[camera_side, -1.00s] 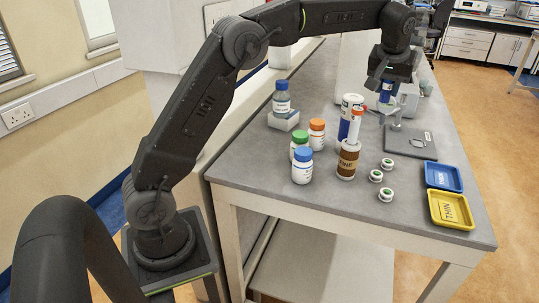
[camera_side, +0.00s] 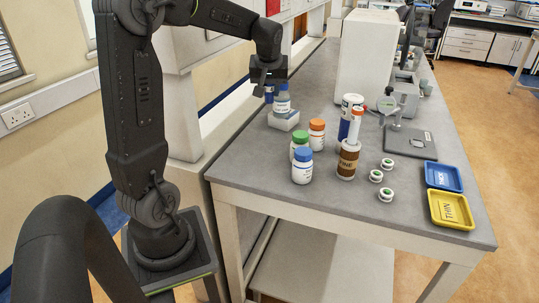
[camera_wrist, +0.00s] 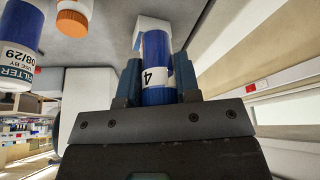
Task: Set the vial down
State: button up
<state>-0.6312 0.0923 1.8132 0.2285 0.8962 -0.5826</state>
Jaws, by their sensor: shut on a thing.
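My gripper (camera_side: 270,84) is shut on a blue vial (camera_wrist: 157,90) with a white label marked 4. In the wrist view, the vial stands between the two dark fingers. In the side view, only a little blue of it shows below the jaws.
Blue-capped (camera_side: 302,168), green-capped (camera_side: 300,143) and orange-capped (camera_side: 317,134) jars stand front right of the block. A brown jar (camera_side: 347,162) and tall tubes stand beyond. Small vials (camera_side: 376,176) and blue (camera_side: 444,176) and yellow (camera_side: 452,211) trays lie right. A white wall borders the left.

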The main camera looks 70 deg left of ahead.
notch_tip(320, 180, down, 17)
jog(key=shift+f, duration=0.2)
dwell(0.3)
jog(key=shift+f, duration=0.1)
jog(key=o, duration=0.9)
jog(key=v, duration=1.2)
jog(key=s+d+r+m+t+h, duration=0.1)
jog(key=s+d+m, duration=0.5)
jog(key=d, duration=0.6)
jog(key=s+d+r+m+t+h, duration=0.2)
jog(key=s+d+r+m, duration=0.4)
jog(key=d, duration=0.6)
jog(key=shift+s+m+t+h, duration=0.3)
jog(key=shift+s+h, duration=0.15)
jog(key=shift+h, duration=0.15)
